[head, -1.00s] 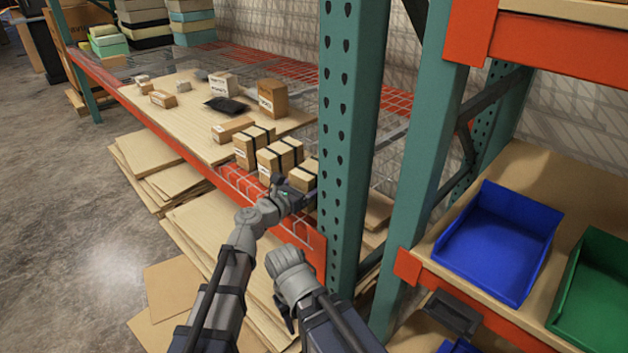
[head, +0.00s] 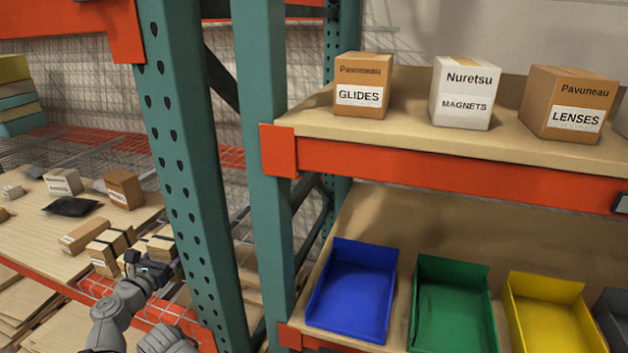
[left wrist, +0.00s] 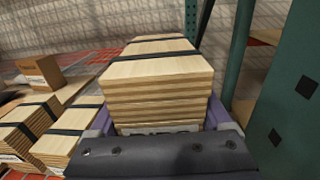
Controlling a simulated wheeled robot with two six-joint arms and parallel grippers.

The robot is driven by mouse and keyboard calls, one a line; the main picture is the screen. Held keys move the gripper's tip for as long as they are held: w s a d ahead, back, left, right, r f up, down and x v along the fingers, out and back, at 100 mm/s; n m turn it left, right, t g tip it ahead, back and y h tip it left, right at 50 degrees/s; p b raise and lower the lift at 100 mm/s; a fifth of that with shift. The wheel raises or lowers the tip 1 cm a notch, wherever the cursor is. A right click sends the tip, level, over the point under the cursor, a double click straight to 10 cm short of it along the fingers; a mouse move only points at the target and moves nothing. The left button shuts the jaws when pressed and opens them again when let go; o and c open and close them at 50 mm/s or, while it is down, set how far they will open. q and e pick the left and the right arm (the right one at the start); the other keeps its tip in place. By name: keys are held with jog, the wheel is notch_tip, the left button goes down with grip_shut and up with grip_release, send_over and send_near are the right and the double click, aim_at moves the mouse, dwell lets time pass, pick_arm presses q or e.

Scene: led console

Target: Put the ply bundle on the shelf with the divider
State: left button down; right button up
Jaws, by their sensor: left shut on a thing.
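My left gripper (head: 160,268) is shut on a ply bundle, a stack of pale plywood pieces with black straps. The held bundle (left wrist: 157,88) fills the middle of the left wrist view, between the purple jaws (left wrist: 165,135). In the head view the bundle (head: 162,247) is partly hidden behind my gripper, close to the left side of the green upright. Whether it is clear of the surface below, I cannot tell. Other strapped ply bundles (head: 103,248) stand just left of it. I make out no divider on any shelf. Only part of my right arm shows at the bottom edge; its gripper is out of view.
Green perforated uprights (head: 185,150) stand right of my left gripper. Beyond them, an upper shelf (head: 400,130) bears boxes labelled GLIDES, MAGNETS and LENSES. A lower shelf holds blue (head: 352,290), green (head: 452,300) and yellow (head: 550,315) bins. A black pouch (head: 70,206) lies on the left board.

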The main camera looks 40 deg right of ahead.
notch_tip(320, 180, up, 24)
jog(key=p, duration=2.3)
jog(key=shift+p, duration=0.35)
